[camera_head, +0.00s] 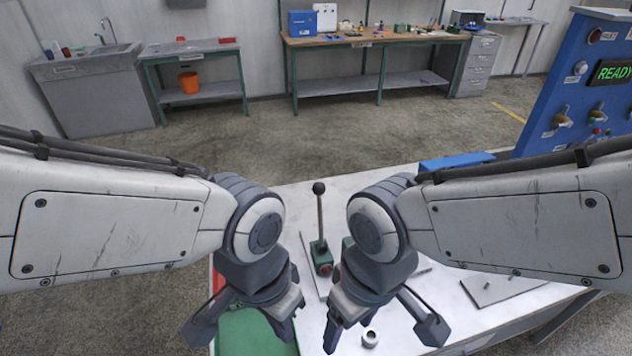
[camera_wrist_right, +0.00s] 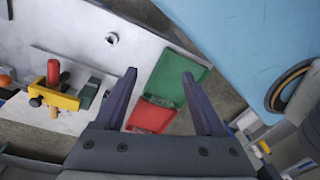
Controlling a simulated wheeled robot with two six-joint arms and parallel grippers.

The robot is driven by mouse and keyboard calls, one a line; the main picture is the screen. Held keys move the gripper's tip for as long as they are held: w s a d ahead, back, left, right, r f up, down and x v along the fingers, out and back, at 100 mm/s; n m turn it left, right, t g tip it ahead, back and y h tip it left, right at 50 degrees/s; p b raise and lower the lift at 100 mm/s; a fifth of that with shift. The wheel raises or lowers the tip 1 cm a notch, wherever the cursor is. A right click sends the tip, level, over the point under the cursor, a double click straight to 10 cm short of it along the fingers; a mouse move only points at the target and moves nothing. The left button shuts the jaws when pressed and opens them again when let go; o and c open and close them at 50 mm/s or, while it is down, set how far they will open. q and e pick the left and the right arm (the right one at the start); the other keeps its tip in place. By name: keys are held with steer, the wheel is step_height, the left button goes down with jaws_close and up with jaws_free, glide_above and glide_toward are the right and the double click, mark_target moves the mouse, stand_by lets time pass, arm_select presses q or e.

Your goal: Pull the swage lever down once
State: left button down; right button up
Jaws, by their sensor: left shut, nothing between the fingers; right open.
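The swage lever (camera_head: 320,222) stands nearly upright on the white table, a thin rod with a black ball knob at its top. Its green base (camera_head: 321,257) has a red part in front, and my right arm hides what lies to its right. My left gripper (camera_head: 240,325) is shut and empty, in front and to the left of the lever, over the green tray. My right gripper (camera_head: 385,330) is open and empty, in front and to the right of the lever. Its spread fingers also show in the right wrist view (camera_wrist_right: 160,90). Neither gripper touches the lever.
The white table (camera_head: 300,210) carries a small metal ring (camera_head: 370,337) near my right gripper and a grey plate (camera_head: 500,287) at right. A blue panel (camera_head: 600,75) reads READY. The right wrist view shows green (camera_wrist_right: 178,80) and red (camera_wrist_right: 152,115) trays and a yellow bracket (camera_wrist_right: 55,100).

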steer(key=c, duration=0.5)
steer(key=w, duration=0.1)
steer(key=w+a+b, duration=0.1)
steer(key=shift+w+a+r, duration=0.15)
steer(key=shift+w, duration=0.15)
jaws_close()
steer(key=w+a+r+m+t+b, duration=0.1)
steer(key=w+r+t+b, duration=0.1)
steer(key=w, duration=1.4)
steer(key=w+a+r+m+t+y+b, duration=0.1)
steer(key=w+b, duration=0.5)
steer(key=w, duration=1.1)
step_height(320, 180, up, 4)
steer(key=a+t, duration=0.1)
steer(key=t, duration=0.1)
steer(key=shift+w+a+f+t, duration=0.15)
steer(key=shift+w+a+t, duration=0.05)
steer(key=shift+w+t, duration=0.1)
